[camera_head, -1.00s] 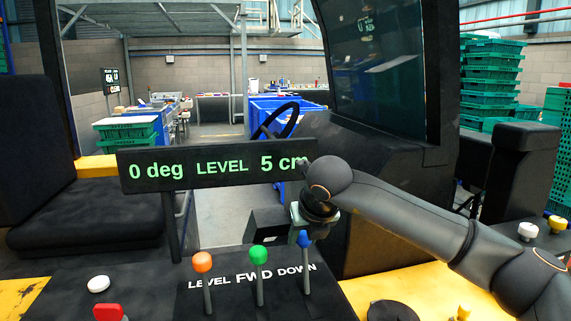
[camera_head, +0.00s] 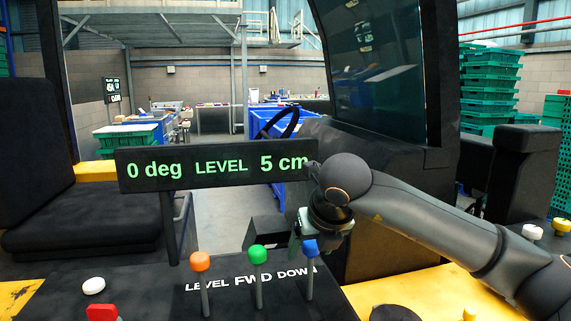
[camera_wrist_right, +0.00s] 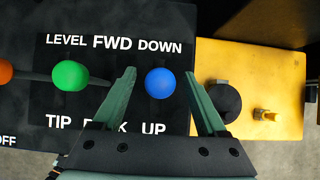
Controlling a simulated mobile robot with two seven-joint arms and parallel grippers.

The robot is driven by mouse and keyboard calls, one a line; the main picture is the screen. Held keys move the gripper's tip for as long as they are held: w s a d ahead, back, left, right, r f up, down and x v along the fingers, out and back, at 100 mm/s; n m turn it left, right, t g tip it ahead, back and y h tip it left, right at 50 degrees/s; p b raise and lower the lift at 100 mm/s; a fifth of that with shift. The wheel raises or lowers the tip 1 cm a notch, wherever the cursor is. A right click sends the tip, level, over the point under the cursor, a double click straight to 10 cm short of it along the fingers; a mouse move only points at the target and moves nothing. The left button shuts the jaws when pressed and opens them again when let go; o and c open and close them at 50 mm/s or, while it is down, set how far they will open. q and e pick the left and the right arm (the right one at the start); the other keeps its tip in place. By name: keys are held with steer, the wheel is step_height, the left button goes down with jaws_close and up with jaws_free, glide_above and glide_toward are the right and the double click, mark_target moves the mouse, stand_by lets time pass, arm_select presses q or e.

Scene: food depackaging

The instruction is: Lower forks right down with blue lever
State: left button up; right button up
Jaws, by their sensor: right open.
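The blue lever (camera_head: 310,248) stands upright at the right of the black lever panel, by the word DOWN. My right gripper (camera_head: 304,238) is open just above and behind its knob in the head view. In the right wrist view the blue knob (camera_wrist_right: 160,82) shows between the two open green fingers of my right gripper (camera_wrist_right: 159,73), with a gap on each side. The wrist view labels read DOWN above the knob and UP below it. A display board (camera_head: 216,168) reads "0 deg LEVEL 5 cm". My left gripper is not in view.
A green lever (camera_head: 258,254) stands just left of the blue one, close to my left finger in the wrist view. An orange lever (camera_head: 200,262) is further left. A black round knob (camera_wrist_right: 224,101) sits on the yellow panel (camera_wrist_right: 265,85) to the right.

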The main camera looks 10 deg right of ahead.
steer(key=shift+r, duration=0.15)
steer(key=shift+s+r, duration=0.2)
steer(key=shift+r, duration=0.1)
steer(key=p+v, duration=0.1)
steer(key=v, duration=0.3)
steer(key=shift+s+r, duration=0.1)
steer(key=v, duration=0.2)
steer(key=shift+s+r, duration=0.25)
steer(key=shift+r, duration=0.05)
